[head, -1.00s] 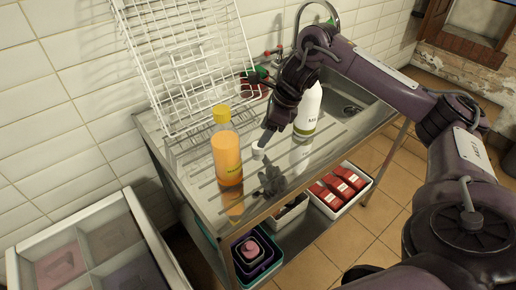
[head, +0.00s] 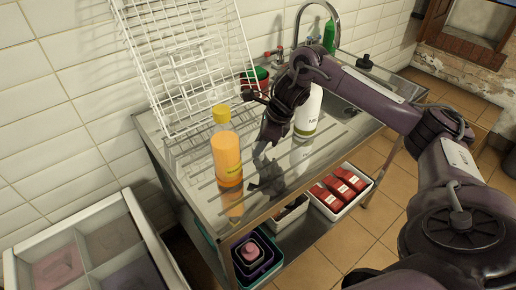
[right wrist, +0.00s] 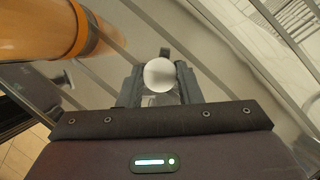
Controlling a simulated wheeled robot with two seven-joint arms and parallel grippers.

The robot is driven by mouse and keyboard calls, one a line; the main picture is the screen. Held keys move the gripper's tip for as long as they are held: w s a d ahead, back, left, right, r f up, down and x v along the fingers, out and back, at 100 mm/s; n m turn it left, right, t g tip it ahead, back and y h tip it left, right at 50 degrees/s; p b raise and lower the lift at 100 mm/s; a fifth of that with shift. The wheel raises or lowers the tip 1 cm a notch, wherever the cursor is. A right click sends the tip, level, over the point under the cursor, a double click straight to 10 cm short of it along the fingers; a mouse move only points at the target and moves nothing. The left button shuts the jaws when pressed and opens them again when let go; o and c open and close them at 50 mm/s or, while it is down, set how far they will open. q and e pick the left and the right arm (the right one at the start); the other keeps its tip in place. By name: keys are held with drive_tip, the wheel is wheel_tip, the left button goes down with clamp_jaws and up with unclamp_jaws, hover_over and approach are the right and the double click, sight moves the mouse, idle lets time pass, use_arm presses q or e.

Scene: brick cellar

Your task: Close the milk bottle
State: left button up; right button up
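The milk bottle (head: 309,108) stands upright on the sink's drainboard, white with a green band. My right gripper and wrist partly cover it, and its top is hidden. A small white cap (right wrist: 159,74) lies between the fingers of my right gripper (right wrist: 157,84) in the right wrist view. The fingers stand apart, one on each side of the cap, with a slight gap. In the head view my right gripper (head: 261,149) points down at the drainboard left of the bottle, and the cap is hidden there. My left gripper is not in view.
An orange juice bottle (head: 226,157) with a yellow cap stands close to the left of my right gripper. A white wire rack (head: 185,65) leans at the back. The basin and tap (head: 337,20) are at the right. Red packs (head: 338,186) sit in a bin below.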

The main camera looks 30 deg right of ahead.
drive_tip(key=shift+c, duration=1.3)
drive_tip(key=shift+r, duration=0.6)
wheel_tip(320, 180, up, 19)
drive_tip(key=p, duration=0.9)
drive_tip(key=shift+f, duration=0.15)
